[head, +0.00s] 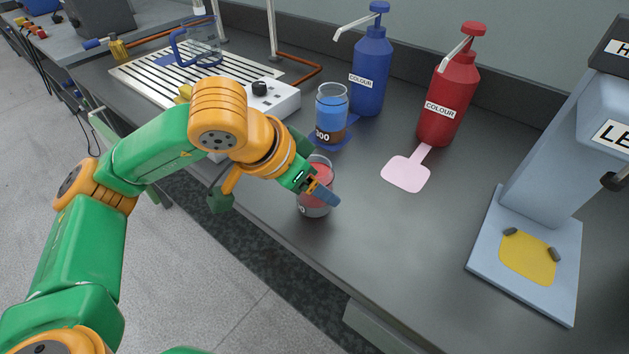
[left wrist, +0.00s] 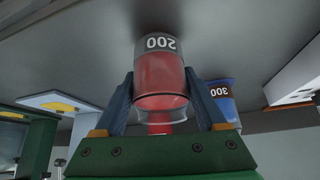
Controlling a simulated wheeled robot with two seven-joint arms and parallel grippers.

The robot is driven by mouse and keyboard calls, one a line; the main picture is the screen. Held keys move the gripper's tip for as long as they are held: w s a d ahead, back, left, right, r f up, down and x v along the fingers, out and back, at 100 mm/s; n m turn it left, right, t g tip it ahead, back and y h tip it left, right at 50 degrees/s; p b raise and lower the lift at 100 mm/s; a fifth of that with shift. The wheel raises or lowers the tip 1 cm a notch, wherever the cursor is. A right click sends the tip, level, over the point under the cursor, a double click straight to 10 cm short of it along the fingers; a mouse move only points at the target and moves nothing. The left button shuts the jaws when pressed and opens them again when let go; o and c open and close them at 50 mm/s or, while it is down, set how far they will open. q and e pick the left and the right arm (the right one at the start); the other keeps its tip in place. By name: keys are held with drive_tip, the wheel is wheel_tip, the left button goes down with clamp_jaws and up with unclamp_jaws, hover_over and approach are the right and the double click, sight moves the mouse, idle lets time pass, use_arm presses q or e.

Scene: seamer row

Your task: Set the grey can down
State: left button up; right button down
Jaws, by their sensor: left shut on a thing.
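The grey can is a clear cup with a grey band marked 200 and red contents; it shows in the left wrist view (left wrist: 160,45) and in the head view (head: 314,208), near the bench's front edge. My left gripper (head: 322,188) is shut around its sides, one finger on each side in the left wrist view (left wrist: 160,84). The can looks about upright. I cannot tell whether its base touches the bench. My gripper hides part of it in the head view. My right gripper is not in view.
A blue-filled cup marked 300 (head: 331,112) stands on a blue pad close behind. Blue (head: 371,75) and red (head: 448,100) dispensers stand at the back. The pink pad (head: 406,173) is bare. A grey-blue machine (head: 490,240) with a yellow plate (head: 527,257) stands right. The bench's front middle (head: 400,240) is clear.

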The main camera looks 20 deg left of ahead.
use_arm(q)
drive_tip(key=o, duration=1.6)
drive_tip(key=shift+c, duration=0.2)
drive_tip(key=shift+r+p, duration=0.2)
drive_tip(key=shift+p, duration=0.15)
drive_tip(key=p+v, duration=0.1)
drive_tip(key=v, duration=1.1)
drive_tip(key=shift+f, duration=0.1)
